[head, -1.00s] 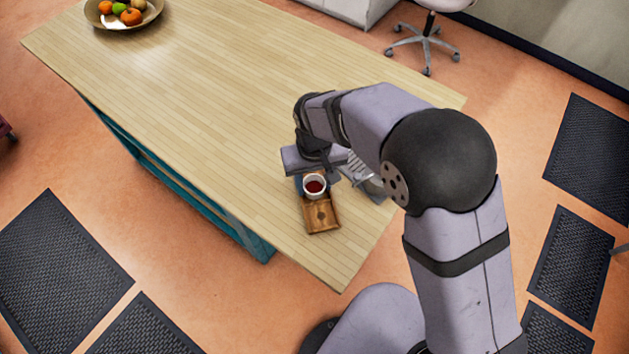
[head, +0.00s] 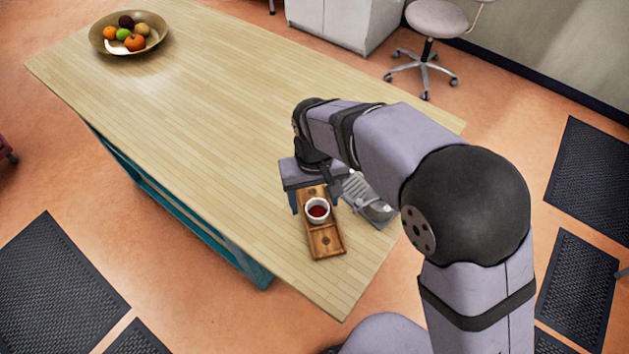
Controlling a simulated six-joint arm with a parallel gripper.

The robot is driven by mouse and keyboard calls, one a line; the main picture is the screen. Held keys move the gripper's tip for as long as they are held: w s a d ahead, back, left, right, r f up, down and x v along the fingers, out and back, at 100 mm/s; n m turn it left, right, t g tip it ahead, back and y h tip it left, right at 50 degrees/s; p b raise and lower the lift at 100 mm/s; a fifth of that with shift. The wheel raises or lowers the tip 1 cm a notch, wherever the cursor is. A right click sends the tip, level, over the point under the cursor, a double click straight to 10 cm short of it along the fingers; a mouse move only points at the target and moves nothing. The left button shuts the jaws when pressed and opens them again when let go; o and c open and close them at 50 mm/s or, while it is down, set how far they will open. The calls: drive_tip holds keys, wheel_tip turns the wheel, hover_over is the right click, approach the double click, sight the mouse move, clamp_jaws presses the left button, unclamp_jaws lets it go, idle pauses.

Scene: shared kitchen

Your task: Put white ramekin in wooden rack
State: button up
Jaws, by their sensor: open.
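The white ramekin (head: 326,217), with dark red contents, sits upright on the wooden rack (head: 327,243), near its middle. The rack is a long brown board with round recesses, and lies near the table's front end. A recess shows in front of the ramekin and part of another behind it. I cannot tell whether the ramekin is fully seated in a recess. My gripper (head: 313,190) is open just behind and above the ramekin, with a finger to each side. It appears clear of the ramekin.
A grey metal tray-like item (head: 378,211) lies close to the right of the rack, partly behind my arm. A fruit bowl (head: 104,45) stands at the table's far left. The wooden table (head: 215,130) is clear left of the rack.

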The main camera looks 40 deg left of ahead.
wheel_tip(320, 180, up, 8)
drive_tip(key=b, duration=0.1)
drive_tip(key=shift+w, duration=0.1)
drive_tip(key=w+d, duration=0.2)
drive_tip(key=d, duration=0.1)
drive_tip(key=w+d+m, duration=0.1)
drive_tip(key=d, duration=0.2)
drive_tip(key=w+d+f+m, duration=0.1)
drive_tip(key=w+d, duration=0.1)
drive_tip(key=d, duration=0.1)
drive_tip(key=shift+w, duration=0.35)
drive_tip(key=w+d+f+m, duration=0.1)
drive_tip(key=d+f+m, duration=0.15)
drive_tip(key=d, duration=0.75)
drive_tip(key=d+f+m, duration=0.1)
drive_tip(key=d+m, duration=0.2)
drive_tip(key=d, duration=0.8)
drive_tip(key=s+d+f+m, duration=0.2)
drive_tip(key=s+d, duration=0.4)
drive_tip(key=d, duration=0.3)
drive_tip(key=shift+f, duration=0.5)
drive_tip(key=shift+m, duration=0.25)
